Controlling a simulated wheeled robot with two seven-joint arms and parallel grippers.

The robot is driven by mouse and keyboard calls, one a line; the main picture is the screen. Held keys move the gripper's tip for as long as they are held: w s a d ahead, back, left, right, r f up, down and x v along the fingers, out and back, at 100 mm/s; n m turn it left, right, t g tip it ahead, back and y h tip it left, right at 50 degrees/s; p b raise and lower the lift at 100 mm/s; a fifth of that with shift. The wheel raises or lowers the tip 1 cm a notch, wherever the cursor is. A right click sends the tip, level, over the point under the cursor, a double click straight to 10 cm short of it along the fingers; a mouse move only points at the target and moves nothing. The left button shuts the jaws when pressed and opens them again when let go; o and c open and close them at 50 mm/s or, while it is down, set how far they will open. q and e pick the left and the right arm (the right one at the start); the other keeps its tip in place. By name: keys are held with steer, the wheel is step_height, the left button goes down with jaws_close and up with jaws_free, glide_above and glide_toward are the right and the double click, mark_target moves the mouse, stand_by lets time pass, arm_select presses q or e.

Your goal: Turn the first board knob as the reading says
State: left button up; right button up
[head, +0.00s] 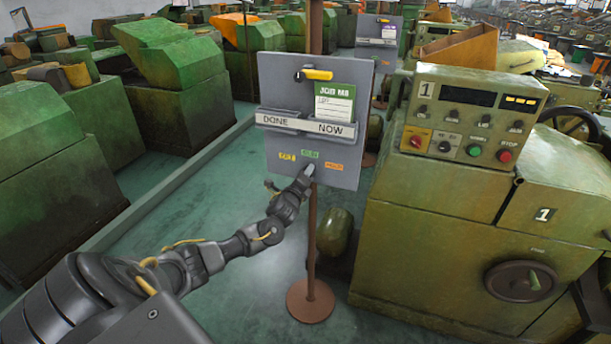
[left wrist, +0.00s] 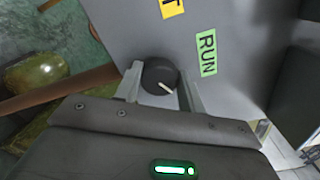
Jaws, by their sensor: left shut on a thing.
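The first board (head: 268,88) is a grey panel on a brown post, with a green job card (head: 335,103) above DONE and NOW pockets. Near its bottom are yellow, green and orange labels; the green RUN label (left wrist: 207,54) is readable in the left wrist view. My left gripper (head: 309,171) is at the board below these labels and covers the knob in the head view. In the left wrist view the black knob (left wrist: 158,73) sits between the fingers, which are shut on it. Its white pointer line points right and slightly down, not at RUN. My right gripper is out of view.
A green heading machine (head: 440,230) marked 1 stands right of the board, with a control panel (head: 468,121) and a handwheel (head: 520,281). The post's round base (head: 310,301) is on the floor. Another board (head: 378,30) stands behind. Green machines line the left.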

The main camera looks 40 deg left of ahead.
arm_select(q)
steer(key=o, duration=1)
steer(key=shift+c, duration=0.2)
steer(key=b+v, duration=0.1)
steer(key=v, duration=0.9)
steer(key=shift+s+d, duration=0.2)
steer(key=shift+s, duration=0.15)
